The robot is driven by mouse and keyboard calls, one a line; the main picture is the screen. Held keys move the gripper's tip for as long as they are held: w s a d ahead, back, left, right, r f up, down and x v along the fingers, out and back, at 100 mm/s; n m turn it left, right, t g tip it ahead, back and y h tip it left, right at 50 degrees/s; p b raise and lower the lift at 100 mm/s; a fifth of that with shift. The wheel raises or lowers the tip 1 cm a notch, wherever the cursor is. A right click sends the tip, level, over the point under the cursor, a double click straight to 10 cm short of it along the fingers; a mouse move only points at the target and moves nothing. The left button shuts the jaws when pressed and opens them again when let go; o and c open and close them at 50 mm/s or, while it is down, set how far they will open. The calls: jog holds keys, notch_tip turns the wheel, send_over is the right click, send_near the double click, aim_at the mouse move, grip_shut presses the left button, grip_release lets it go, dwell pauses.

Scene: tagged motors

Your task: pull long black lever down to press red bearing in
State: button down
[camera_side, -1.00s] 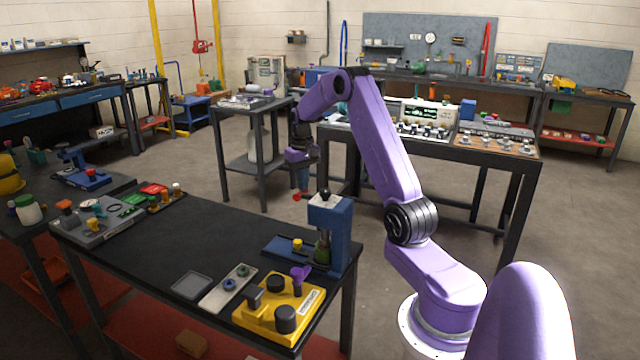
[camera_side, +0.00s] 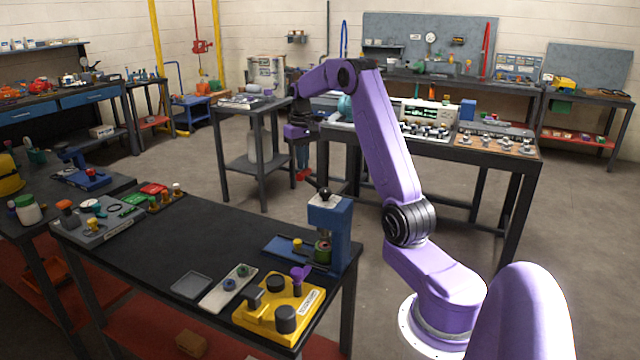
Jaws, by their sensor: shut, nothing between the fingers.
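The blue press (camera_side: 340,235) stands at the right end of the dark front table. A black ball knob (camera_side: 324,192) sits on top of it. I cannot clearly make out the length of the long black lever. A small reddish ring, apparently the red bearing (camera_side: 323,245), shows in the press opening above a green part (camera_side: 322,257). Whether it is seated is too small to tell. My gripper (camera_side: 303,175), with red fingertips, is shut and empty. In the picture it is above and left of the knob, apart from it.
A yellow fixture (camera_side: 268,322) with black knobs and a purple handle is at the table's front right. A pale plate with small rings (camera_side: 222,292) and a grey tray (camera_side: 190,285) lie beside it. The table's middle is clear.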

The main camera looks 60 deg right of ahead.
jog(key=shift+r, duration=2.55)
